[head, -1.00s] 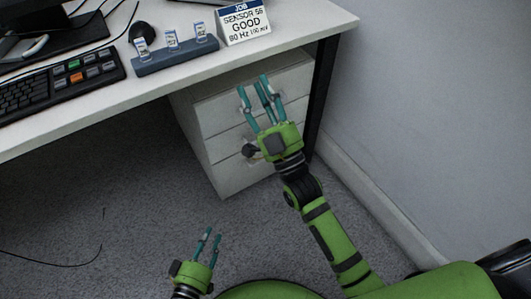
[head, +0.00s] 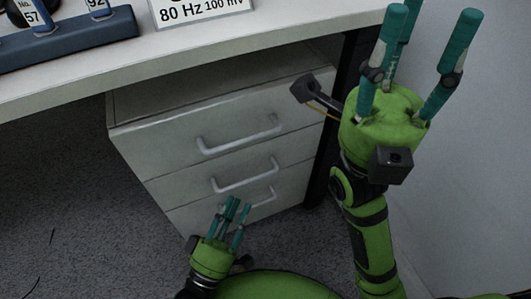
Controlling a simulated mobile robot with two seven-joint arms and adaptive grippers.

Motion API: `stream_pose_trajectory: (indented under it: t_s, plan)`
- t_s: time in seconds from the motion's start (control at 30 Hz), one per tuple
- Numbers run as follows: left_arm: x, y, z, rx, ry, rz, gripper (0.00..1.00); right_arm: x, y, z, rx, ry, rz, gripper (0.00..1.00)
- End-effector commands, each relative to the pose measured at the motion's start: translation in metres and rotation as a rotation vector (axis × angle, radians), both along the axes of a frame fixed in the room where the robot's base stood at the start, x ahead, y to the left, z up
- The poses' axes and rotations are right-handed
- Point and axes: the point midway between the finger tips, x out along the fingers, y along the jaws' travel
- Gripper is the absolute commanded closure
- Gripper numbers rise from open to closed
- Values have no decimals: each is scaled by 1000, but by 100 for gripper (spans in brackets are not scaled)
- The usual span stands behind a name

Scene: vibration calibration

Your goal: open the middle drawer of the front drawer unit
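The front drawer unit (head: 120,113) stands under the desk with three pale grey drawers, all looking closed. The middle drawer (head: 165,189) has a grey bar handle (head: 245,178); its front is in plain view. My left gripper (head: 238,204) is low in the head view, its fingers apart and empty. It overlaps the bottom drawer's front and partly hides that handle. I cannot tell how far it is from the unit. My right gripper (head: 432,20) is at the upper right, close to the camera, fingers spread and empty, to the right of the unit.
The white desk top (head: 200,48) overhangs the unit. A dark desk leg (head: 330,130) stands to its right, with a grey wall (head: 480,190) beyond. A blue sensor rack (head: 70,42) and a sign (head: 205,10) are on the desk.

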Motion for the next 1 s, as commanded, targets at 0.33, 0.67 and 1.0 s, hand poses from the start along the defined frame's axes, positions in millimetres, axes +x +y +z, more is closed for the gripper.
stream_pose_trajectory:
  t_s: [0.33,0.67,1.0]
  plan:
    - [30,-19,13,-5,-4,1,70,-3,1,3,-2,-37,-1,58]
    - [55,-34,26,0,-1,0,70,-6,2,10,-3,-72,-4,58]
    - [55,-34,27,0,1,0,100,-6,2,11,-3,-71,-3,58]
